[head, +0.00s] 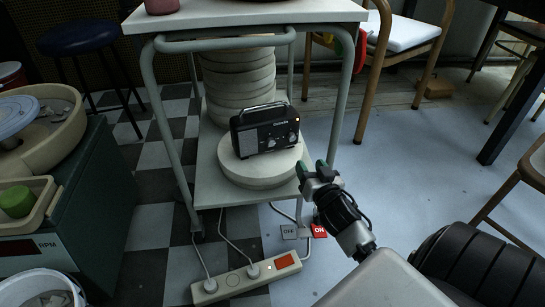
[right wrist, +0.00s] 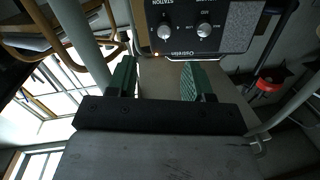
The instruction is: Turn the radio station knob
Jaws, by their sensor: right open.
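A black radio (head: 265,130) with a carry handle stands upright on a round plaster slab (head: 262,172) on the lower shelf of a cart. Its front shows two knobs on the right side. In the right wrist view the radio's face (right wrist: 232,38) fills the top, upside down, with one knob (right wrist: 165,30) near a STATION label and another knob (right wrist: 204,30) beside it. My right gripper (head: 310,168) is open and empty, in front and to the right of the slab, apart from the radio. Its green-padded fingers show in the wrist view (right wrist: 160,75). My left gripper is out of view.
The cart's metal leg (head: 348,90) rises close behind my right gripper. A stack of plaster discs (head: 238,75) stands behind the radio. A power strip (head: 246,279) and OFF/ON plates (head: 318,231) lie on the floor in front. A wooden chair (head: 385,50) stands behind right.

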